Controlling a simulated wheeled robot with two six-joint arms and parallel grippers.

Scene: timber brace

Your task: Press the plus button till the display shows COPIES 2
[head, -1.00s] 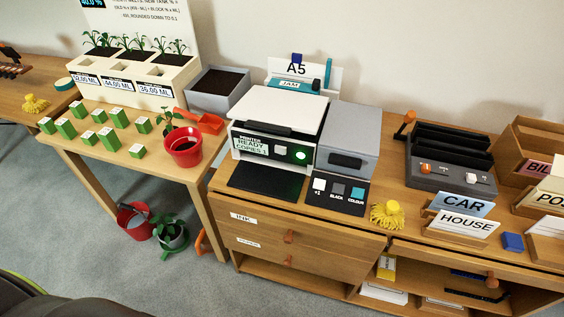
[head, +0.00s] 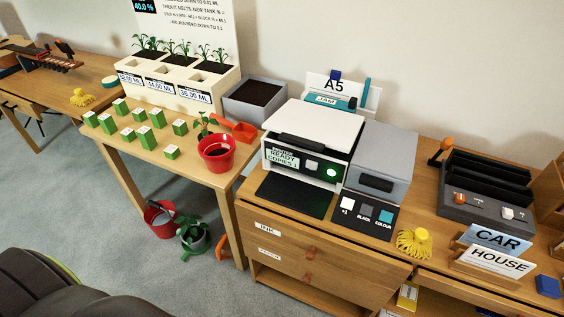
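The printer (head: 325,122) stands on the wooden desk, white on top with a dark front. Its small display (head: 283,156) reads PRINTER READY and a COPIES line whose digit is too small to be sure of. A lit green button (head: 332,173) is on its front. On the dark button panel beside it, the white plus button (head: 347,203) is marked +1, with a grey BLACK button (head: 366,209) and a teal COLOUR button (head: 386,216) to its right. Neither of my grippers is in view.
A yellow tassel-like object (head: 414,243) lies right of the button panel. CAR (head: 497,240) and HOUSE (head: 495,262) cards stand further right. A red pot (head: 216,152) is on the left table. A gap of floor separates my dark body part from the desks.

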